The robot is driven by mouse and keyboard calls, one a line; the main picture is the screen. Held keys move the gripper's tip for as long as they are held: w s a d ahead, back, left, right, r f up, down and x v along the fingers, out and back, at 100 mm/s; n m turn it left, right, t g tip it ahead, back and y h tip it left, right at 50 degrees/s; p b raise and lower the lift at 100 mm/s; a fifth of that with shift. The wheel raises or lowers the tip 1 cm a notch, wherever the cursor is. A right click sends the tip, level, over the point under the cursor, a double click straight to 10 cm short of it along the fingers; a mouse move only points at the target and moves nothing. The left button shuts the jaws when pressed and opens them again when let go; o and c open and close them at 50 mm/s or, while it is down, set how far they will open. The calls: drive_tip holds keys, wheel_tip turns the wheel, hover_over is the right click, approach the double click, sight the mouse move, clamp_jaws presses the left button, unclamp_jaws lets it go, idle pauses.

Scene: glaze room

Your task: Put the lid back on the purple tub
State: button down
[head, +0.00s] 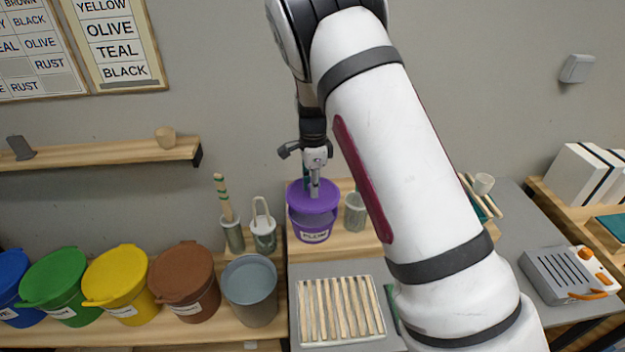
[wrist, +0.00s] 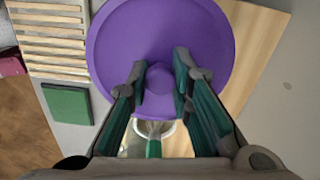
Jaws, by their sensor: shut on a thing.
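The purple lid (head: 300,195) is a round disc with a central knob (wrist: 158,82). My gripper (head: 314,190) points down, with its fingers on either side of the knob, shut on it. In the wrist view the lid (wrist: 125,35) fills the top middle, the fingertips (wrist: 160,75) flanking the knob. The purple tub (head: 313,232), with a white label, stands on a wooden board directly under the lid. The lid looks about level over the tub. I cannot tell whether it touches the rim. The lid hides the tub's opening in both views.
A grey-green cup (head: 355,213) stands close right of the tub; a jar (head: 263,236) and brush holder (head: 232,235) stand left. A slatted rack (head: 340,310) lies in front. Blue, green, yellow and brown lidded tubs and an open grey tub (head: 250,290) line the left.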

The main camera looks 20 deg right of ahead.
drive_tip(key=shift+f+b, duration=0.3)
drive_tip(key=shift+f, duration=1.75)
drive_tip(key=shift+f+b, duration=0.15)
drive_tip(key=shift+b, duration=0.2)
idle(1.0)
drive_tip(key=c, duration=1.4)
unclamp_jaws()
drive_tip(key=shift+o, duration=0.5)
drive_tip(key=o, duration=0.4)
drive_tip(key=shift+r+p, duration=0.4)
drive_tip(key=shift+r, duration=3.1)
